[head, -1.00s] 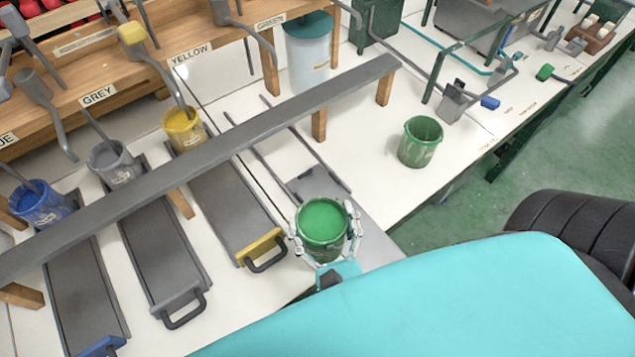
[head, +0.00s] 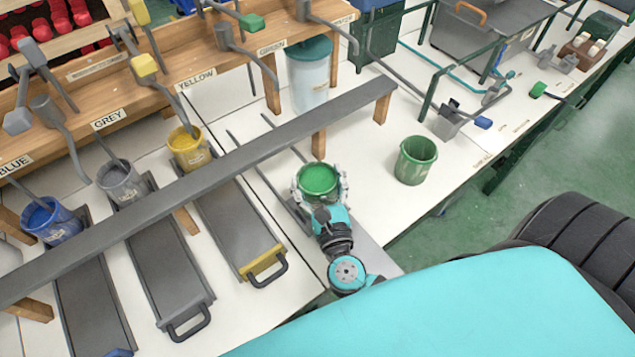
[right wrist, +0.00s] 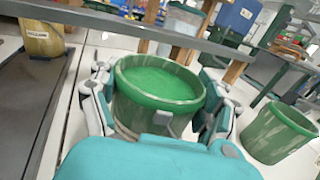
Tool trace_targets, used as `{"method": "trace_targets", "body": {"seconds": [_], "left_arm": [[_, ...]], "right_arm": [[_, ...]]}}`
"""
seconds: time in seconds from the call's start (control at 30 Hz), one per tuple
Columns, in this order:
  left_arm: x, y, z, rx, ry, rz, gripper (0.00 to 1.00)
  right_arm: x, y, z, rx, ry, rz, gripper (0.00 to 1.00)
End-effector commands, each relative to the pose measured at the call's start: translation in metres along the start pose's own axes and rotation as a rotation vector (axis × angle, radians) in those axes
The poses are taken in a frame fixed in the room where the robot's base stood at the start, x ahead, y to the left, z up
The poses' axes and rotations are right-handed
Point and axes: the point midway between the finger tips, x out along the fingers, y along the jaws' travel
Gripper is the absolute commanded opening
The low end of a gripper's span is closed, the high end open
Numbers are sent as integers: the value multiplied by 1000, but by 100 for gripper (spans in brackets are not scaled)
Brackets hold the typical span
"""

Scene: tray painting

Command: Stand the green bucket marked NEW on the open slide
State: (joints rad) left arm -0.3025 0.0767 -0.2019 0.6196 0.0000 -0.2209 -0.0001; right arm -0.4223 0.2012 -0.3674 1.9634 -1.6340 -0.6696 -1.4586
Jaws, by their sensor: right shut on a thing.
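My right gripper (head: 320,186) is shut around a green bucket (head: 319,177) full of green paint. In the right wrist view the bucket (right wrist: 158,84) sits upright between the fingers, and no NEW mark can be read on it. The open slide (head: 372,252) is the grey plate that runs under my right arm to the table's front edge, in line with two thin rails. The bucket is over its rear part; whether it touches is hidden. A second green bucket (head: 416,160), not full to the rim, stands to the right on the white table. My left gripper is out of view.
A long grey beam (head: 225,160) on wooden posts crosses just behind the held bucket. Yellow (head: 188,148), grey (head: 120,180) and blue (head: 52,220) buckets stand behind it at the left, at the rear of their slides. White table is clear around the second green bucket.

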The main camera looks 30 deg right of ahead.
Motion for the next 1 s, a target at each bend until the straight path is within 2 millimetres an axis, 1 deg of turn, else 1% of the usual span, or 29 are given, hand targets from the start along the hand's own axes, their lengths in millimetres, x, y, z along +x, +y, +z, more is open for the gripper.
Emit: {"method": "trace_targets", "body": {"seconds": [0.03,0.13,0.47,0.5,0.67,0.7,0.9,1.0], "left_arm": [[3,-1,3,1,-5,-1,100],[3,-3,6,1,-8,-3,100],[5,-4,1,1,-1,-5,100],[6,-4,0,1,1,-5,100],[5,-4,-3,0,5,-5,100],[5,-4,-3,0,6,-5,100],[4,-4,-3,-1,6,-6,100],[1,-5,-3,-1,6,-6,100]], "right_arm": [[1,0,-8,-3,-1,1,19],[1,0,-15,-2,-3,0,19],[0,0,-18,0,-4,0,19],[0,0,-19,-1,-1,0,78],[0,0,-18,-1,-1,0,99],[0,0,-18,-1,-1,0,100],[0,0,-18,-1,-1,0,100],[-1,0,-14,0,-1,0,100]]}}
